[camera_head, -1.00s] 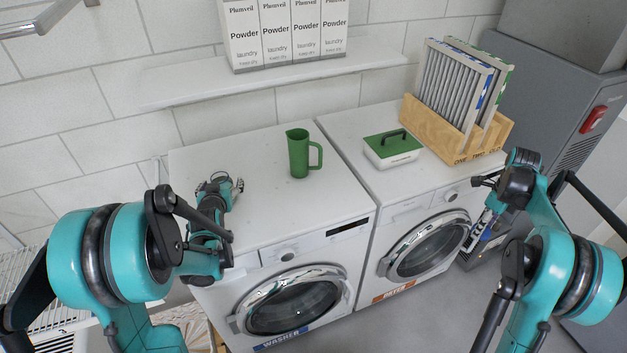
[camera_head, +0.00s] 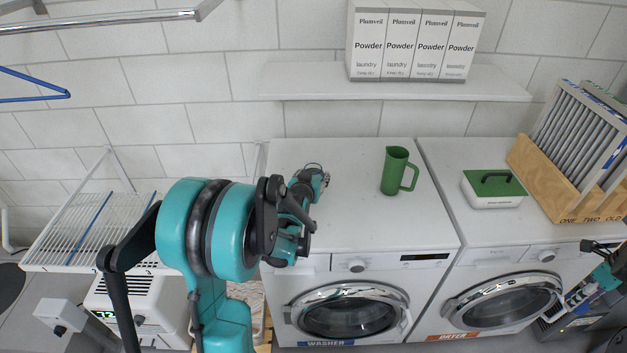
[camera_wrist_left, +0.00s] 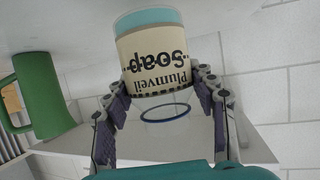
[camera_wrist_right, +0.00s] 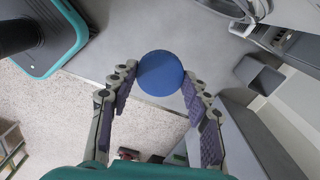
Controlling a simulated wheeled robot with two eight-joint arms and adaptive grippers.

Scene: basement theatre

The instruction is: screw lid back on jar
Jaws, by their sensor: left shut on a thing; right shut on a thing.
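My left gripper (camera_head: 312,178) is over the left part of the washer top. The left wrist view shows it shut on a clear jar (camera_wrist_left: 157,62) with a cream "Plumveil Soap" label, seen upside down in that picture. The jar has teal contents and a blue-ringed mouth (camera_wrist_left: 165,113) with no lid on it. My right gripper (camera_head: 592,246) is at the right edge of the head view, in front of the dryer. The right wrist view shows it shut on a round blue lid (camera_wrist_right: 161,73), held above the floor, well apart from the jar.
A green jug (camera_head: 396,171) stands on the washer top (camera_head: 352,222), right of the jar. A white box with a green lid (camera_head: 492,190) and a wooden filter rack (camera_head: 545,180) are on the dryer. Powder boxes (camera_head: 412,45) stand on the shelf above. A wire rack (camera_head: 85,232) is at left.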

